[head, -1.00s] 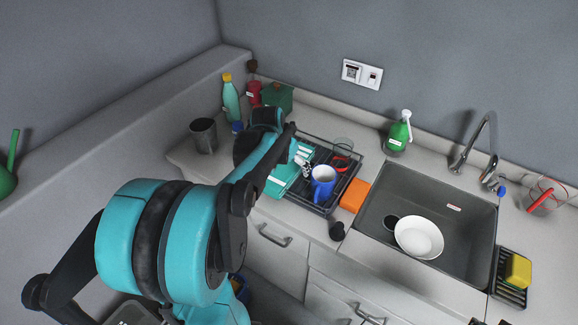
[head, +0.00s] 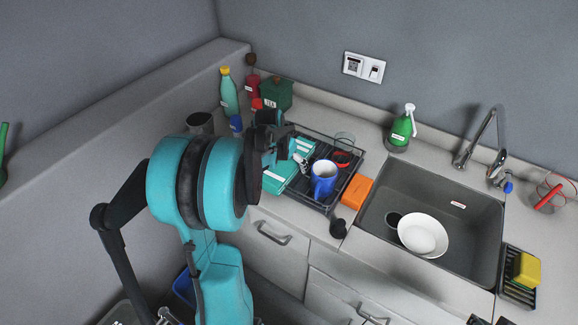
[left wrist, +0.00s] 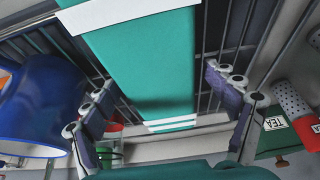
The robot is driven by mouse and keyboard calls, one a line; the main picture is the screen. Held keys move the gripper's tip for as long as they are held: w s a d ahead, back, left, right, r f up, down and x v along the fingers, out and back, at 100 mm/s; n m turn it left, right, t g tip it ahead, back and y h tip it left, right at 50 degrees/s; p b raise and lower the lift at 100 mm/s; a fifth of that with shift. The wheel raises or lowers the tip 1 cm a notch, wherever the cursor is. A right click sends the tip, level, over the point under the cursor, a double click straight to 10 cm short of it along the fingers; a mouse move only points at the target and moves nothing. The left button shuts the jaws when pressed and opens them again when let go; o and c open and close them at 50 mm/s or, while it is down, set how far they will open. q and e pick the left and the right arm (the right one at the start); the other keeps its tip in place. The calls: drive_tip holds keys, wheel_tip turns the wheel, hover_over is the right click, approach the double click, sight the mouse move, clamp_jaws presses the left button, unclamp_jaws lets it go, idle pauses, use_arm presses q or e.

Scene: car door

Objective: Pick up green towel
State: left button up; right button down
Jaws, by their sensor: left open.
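The green towel (head: 277,180) lies in the left part of the black dish rack (head: 318,208) on the counter. It has a white stripe, and part of it is hidden behind my arm in the head view. In the left wrist view the towel (left wrist: 140,65) runs down between the fingers of my left gripper (left wrist: 160,78). The fingers are open, one on each side of the towel, with visible gaps. In the head view my left gripper (head: 280,143) is over the left of the rack. My right gripper is not seen.
A blue mug (head: 324,182) stands in the rack right of the towel. The green TEA canister (head: 275,93), a red container and a bottle (head: 228,92) stand behind and left. An orange block (head: 356,191) and the sink (head: 470,240) are to the right.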

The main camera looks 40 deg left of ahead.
use_arm(q)
drive_tip(key=c, duration=1.4)
drive_tip(key=shift+o, duration=0.2)
drive_tip(key=shift+r, duration=0.1)
